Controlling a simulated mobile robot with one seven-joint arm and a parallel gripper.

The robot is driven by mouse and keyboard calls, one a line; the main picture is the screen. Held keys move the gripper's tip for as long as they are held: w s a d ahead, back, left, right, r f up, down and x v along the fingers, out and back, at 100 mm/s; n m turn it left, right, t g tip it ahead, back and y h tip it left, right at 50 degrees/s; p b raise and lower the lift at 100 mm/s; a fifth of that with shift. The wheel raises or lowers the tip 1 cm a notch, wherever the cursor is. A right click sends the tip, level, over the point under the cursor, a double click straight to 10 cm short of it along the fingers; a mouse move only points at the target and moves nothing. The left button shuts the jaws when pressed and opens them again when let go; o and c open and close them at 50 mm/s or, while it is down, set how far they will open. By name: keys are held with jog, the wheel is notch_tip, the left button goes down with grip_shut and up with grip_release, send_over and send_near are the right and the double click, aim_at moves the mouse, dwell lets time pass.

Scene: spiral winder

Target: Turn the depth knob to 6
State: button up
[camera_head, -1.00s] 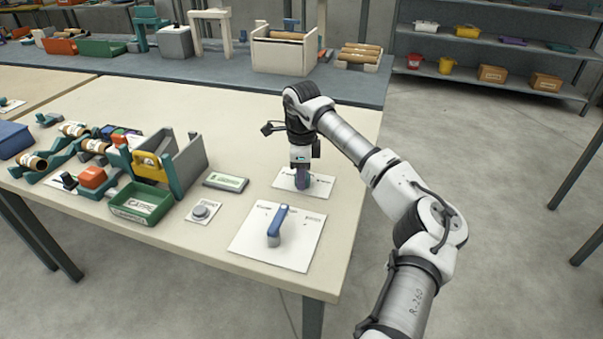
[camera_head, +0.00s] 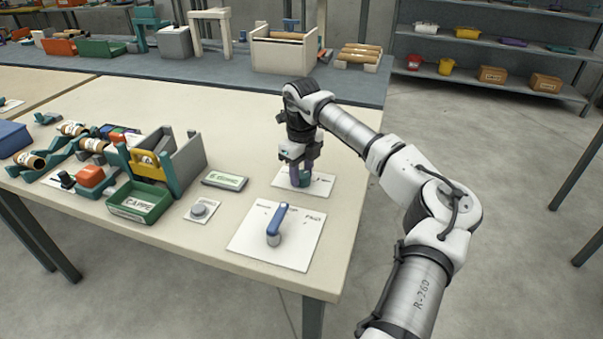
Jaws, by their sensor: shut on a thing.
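The print on the plate is too small to read, so I cannot tell which number the knob points to. The fingers partly hide the knob.
A blue lever (camera_head: 279,222) on a larger white plate (camera_head: 255,245) stands in front of my gripper. A grey round button (camera_head: 199,210), a green-labelled display (camera_head: 225,181) and a green tray (camera_head: 140,204) lie to the left. The table (camera_head: 215,110) is clear behind.

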aim_at(302, 173)
jog(key=shift+m+b, duration=0.3)
jog(key=shift+m, duration=2)
jog(key=o, duration=1)
notch_tip(302, 173, up, 14)
jog(key=b, duration=0.1)
